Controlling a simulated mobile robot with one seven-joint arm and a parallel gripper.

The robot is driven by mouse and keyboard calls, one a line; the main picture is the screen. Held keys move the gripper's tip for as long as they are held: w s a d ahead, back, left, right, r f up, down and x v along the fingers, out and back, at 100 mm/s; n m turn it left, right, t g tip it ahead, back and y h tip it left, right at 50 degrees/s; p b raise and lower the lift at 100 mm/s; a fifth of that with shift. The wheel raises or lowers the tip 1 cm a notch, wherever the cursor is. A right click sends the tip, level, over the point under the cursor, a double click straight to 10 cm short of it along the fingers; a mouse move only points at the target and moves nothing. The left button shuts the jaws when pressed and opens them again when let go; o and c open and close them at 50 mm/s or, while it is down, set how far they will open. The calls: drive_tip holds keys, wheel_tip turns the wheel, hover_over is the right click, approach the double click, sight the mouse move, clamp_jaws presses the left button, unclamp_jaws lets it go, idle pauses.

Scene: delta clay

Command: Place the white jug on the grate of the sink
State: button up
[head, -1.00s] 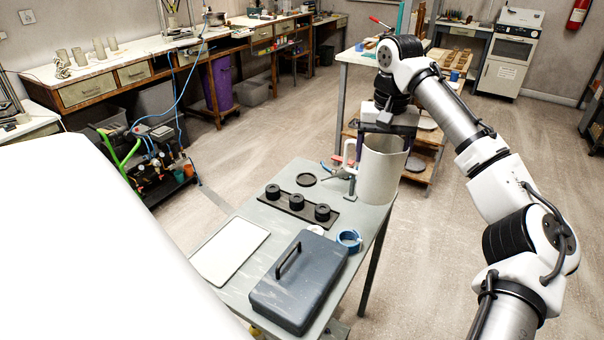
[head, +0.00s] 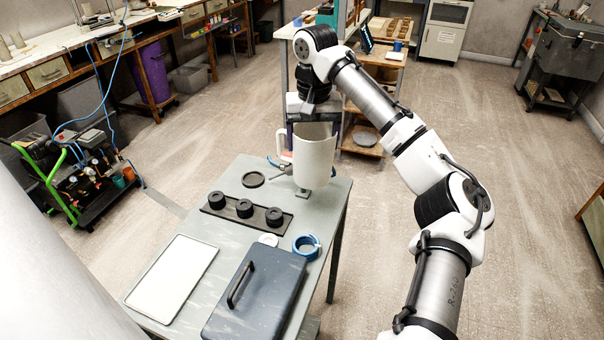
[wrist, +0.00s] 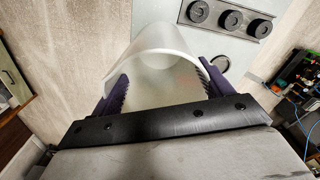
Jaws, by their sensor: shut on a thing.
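The white jug (head: 314,160) is upright over the far right part of the grey table, its handle to the left. Whether its base clears the table is hard to tell. My gripper (wrist: 163,88) is shut on the jug near its top; the jug's pale curved wall (wrist: 165,38) shows between the two dark purple fingers in the wrist view. In the head view my gripper is above the jug and its fingers are mostly hidden. I cannot make out a sink or its grate in these views.
The grey table (head: 175,220) carries a dark rack with round black pieces (head: 245,209), a black disc (head: 253,180), a blue tape roll (head: 306,245), a white tray (head: 172,278) and a dark lidded box (head: 255,297). Shelves (head: 362,135) stand behind the jug. Open floor lies right.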

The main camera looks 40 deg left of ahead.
sight(312, 181)
wheel_tip(312, 181, down, 13)
drive_tip(key=shift+r+p, duration=0.2)
drive_tip(key=shift+p, duration=0.9)
drive_tip(key=shift+f, duration=0.15)
drive_tip(key=o, duration=1.3)
